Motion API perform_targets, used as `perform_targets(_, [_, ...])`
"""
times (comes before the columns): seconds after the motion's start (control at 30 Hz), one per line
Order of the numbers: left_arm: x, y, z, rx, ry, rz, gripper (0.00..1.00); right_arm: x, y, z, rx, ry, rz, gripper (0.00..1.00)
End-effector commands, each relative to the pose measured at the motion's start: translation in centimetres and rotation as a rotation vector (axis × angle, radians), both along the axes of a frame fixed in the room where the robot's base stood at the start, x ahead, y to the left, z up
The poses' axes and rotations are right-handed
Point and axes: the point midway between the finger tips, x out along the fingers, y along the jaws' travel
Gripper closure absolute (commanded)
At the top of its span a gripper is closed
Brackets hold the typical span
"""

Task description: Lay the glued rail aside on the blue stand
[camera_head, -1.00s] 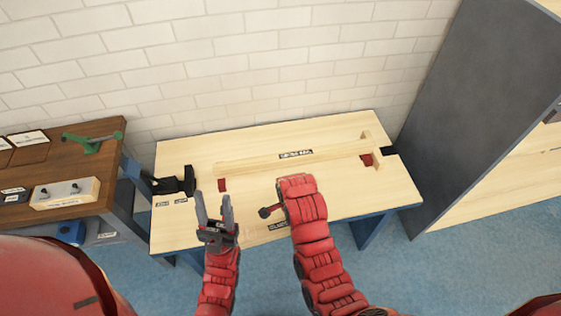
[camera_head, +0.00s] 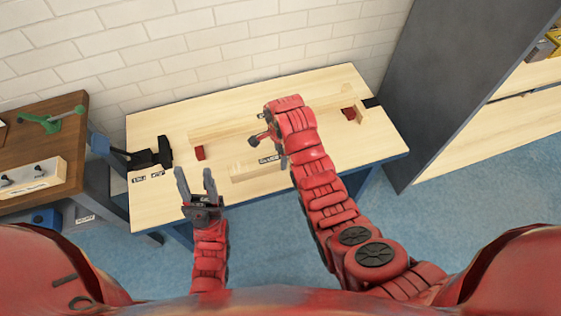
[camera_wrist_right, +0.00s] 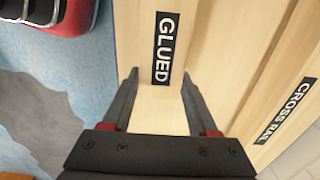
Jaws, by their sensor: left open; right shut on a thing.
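The glued rail (camera_head: 250,172) is a pale wooden bar with a black "GLUED" label (camera_wrist_right: 164,48). My right gripper (camera_wrist_right: 160,77) is shut on it, with one finger along each side. In the head view the rail shows beside my right gripper (camera_head: 258,139), over the pale workbench (camera_head: 165,210), and my right arm hides its right part. Whether it clears the bench top is hard to tell. My left gripper (camera_head: 194,175) is open and empty over the bench's front left.
Another rail (camera_head: 215,131), labelled "CROSS RAIL" (camera_wrist_right: 287,110), lies farther back with red blocks (camera_head: 199,153) (camera_head: 348,114) near its ends. A black clamp-like fixture (camera_head: 150,157) sits at the bench's left edge. A brown table (camera_head: 75,155) stands left, a grey cabinet panel (camera_head: 450,70) right.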

Motion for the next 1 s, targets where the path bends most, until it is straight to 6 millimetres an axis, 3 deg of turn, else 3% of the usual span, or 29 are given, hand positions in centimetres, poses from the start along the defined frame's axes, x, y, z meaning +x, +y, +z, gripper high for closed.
perform_targets(0.27, [0.0,0.0,0.5,0.0,0.0,0.0,0.5,1.3,0.1,0.0,0.002,0.001,0.001,1.0])
perform_targets(0.6, [0.0,0.0,1.4,0.0,0.0,0.0,0.5,1.4,0.0,-3.0,0.002,0.001,0.0,1.0])
perform_targets(0.97, [0.0,0.0,1.2,0.0,0.001,0.0,0.5,1.4,0.0,-3.7,0.003,-0.001,0.0,1.0])
perform_targets(1.0, [0.0,0.0,1.2,0.0,0.0,0.0,0.5,1.4,0.0,-3.8,0.001,-0.001,0.0,0.39])
